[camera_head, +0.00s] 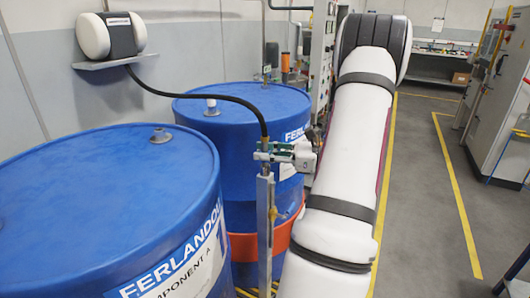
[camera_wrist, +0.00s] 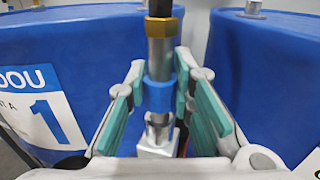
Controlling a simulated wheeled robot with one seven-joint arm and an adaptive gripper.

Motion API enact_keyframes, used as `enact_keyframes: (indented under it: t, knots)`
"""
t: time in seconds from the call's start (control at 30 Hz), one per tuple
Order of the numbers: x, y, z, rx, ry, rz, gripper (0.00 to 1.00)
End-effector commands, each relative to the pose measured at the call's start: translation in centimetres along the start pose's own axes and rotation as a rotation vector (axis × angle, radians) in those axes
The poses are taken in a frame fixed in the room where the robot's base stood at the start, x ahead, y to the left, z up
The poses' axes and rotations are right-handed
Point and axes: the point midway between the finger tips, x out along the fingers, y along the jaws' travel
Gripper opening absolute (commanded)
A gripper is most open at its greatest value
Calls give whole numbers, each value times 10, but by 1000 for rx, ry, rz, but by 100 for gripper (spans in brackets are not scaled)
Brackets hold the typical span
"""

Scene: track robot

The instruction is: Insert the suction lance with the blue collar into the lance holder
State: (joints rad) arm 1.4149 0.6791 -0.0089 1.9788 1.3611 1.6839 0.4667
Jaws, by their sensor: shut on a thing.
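The suction lance (camera_wrist: 158,55) is a metal tube with a brass fitting at its top and a blue collar (camera_wrist: 158,96). My gripper (camera_wrist: 160,100) is shut on it, with green pads on both sides around the collar. In the head view my gripper (camera_head: 276,152) holds the lance upright in front of the far drum. A square grey metal post, which looks like the lance holder (camera_head: 265,225), stands directly below. Its top (camera_wrist: 156,147) shows under the collar in the wrist view. The lance's lower end is hidden; I cannot tell how deep it sits in the post.
A black hose (camera_head: 205,97) arcs from the white unit (camera_head: 110,36) on the wall shelf to the lance top. A near blue drum (camera_head: 90,190) and a far blue drum (camera_head: 235,105) flank the post closely. The floor (camera_head: 425,190) at right is clear, with a grey cabinet (camera_head: 500,100) beyond.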

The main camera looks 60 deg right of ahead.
Motion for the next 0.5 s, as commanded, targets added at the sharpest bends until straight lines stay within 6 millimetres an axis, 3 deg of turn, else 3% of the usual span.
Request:
enact_keyframes:
  t: [0.5]
  knots:
    - [0,0,-12,1,-1,0,0]
